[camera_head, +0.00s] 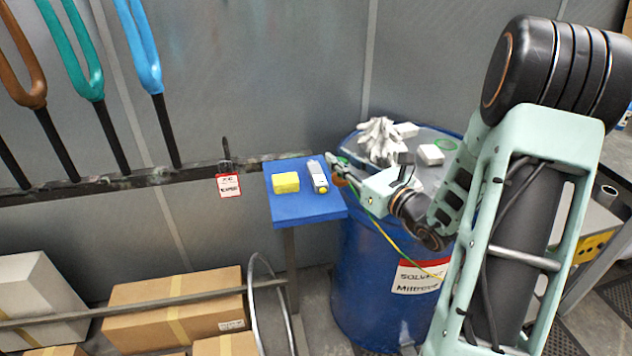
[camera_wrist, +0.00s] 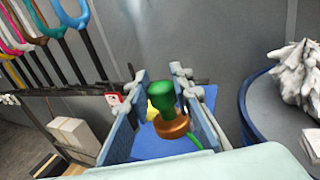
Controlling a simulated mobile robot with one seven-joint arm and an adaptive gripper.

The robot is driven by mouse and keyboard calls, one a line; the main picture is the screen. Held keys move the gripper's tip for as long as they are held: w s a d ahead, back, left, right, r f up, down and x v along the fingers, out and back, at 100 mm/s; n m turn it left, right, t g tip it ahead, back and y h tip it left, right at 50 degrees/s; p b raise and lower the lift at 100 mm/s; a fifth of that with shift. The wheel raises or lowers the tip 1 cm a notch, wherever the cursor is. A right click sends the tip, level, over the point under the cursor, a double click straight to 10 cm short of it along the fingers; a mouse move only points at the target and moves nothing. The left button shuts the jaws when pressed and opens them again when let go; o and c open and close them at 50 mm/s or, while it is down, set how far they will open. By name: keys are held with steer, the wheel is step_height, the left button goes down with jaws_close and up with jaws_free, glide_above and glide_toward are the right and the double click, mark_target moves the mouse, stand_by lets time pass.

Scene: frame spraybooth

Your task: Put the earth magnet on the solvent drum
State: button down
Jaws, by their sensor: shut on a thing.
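The earth magnet, with a green grip and a copper-coloured base (camera_wrist: 172,126), sits between the two fingers of my gripper (camera_wrist: 163,108) in the wrist view. My gripper is shut on it. In the head view my gripper (camera_head: 336,166) hangs between the small blue stand and the solvent drum, near the drum's left rim. Little of the magnet shows there. A green-yellow cable (camera_head: 385,236) runs from it across the front of the drum. The blue solvent drum (camera_head: 365,290) stands upright with a white and red label; its rim also shows in the wrist view (camera_wrist: 246,108).
The blue stand (camera_head: 306,213) carries a yellow sponge (camera_head: 286,182) and a white tube (camera_head: 318,176). Cardboard boxes (camera_head: 172,307) lie lower left.

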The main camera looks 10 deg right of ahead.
steer(key=w+a+f, duration=0.1)
steer(key=f, duration=0.2)
steer(key=w+a+f, duration=0.2)
steer(key=f, duration=0.1)
steer(key=w+a+f, duration=0.1)
steer(key=w+f, duration=0.1)
steer(key=f, duration=0.1)
steer(key=shift+a+p, duration=0.2)
steer(key=shift+p, duration=0.2)
steer(key=shift+s+f, duration=0.1)
steer(key=shift+f, duration=0.2)
steer(key=shift+f, duration=0.25)
steer(key=c, duration=1.7)
jaws_free()
steer(key=shift+r, duration=0.1)
steer(key=shift+r, duration=0.1)
